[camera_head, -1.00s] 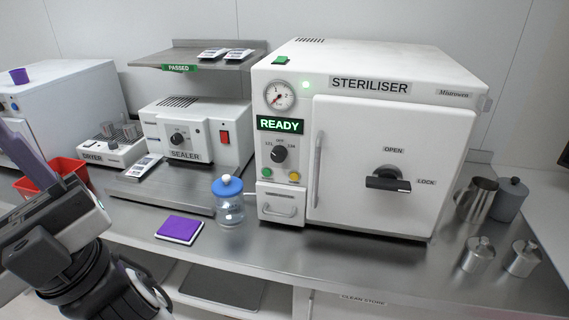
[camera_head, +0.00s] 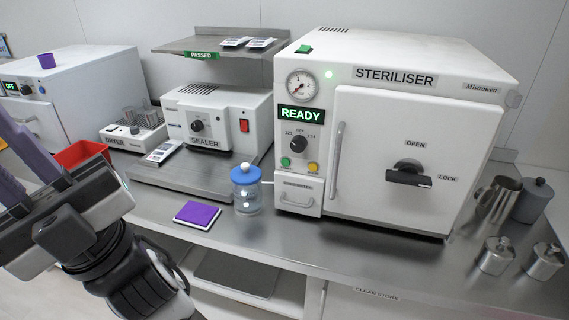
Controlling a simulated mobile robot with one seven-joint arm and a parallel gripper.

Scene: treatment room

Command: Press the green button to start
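The white steriliser (camera_head: 480,120) stands on the steel bench with its door shut and its display (camera_head: 301,113) lit READY. The round green button (camera_head: 286,162) is on its front panel, below and left of the black dial (camera_head: 299,144). A yellow button (camera_head: 313,168) is to its right. My gripper (camera_head: 15,140) is at the left edge, well left of the steriliser and apart from the green button.
A blue-lidded jar (camera_head: 247,190) stands just left of the steriliser's drawer. A purple pad (camera_head: 197,214) lies at the bench's front. Metal canisters (camera_head: 495,256) stand at the right.

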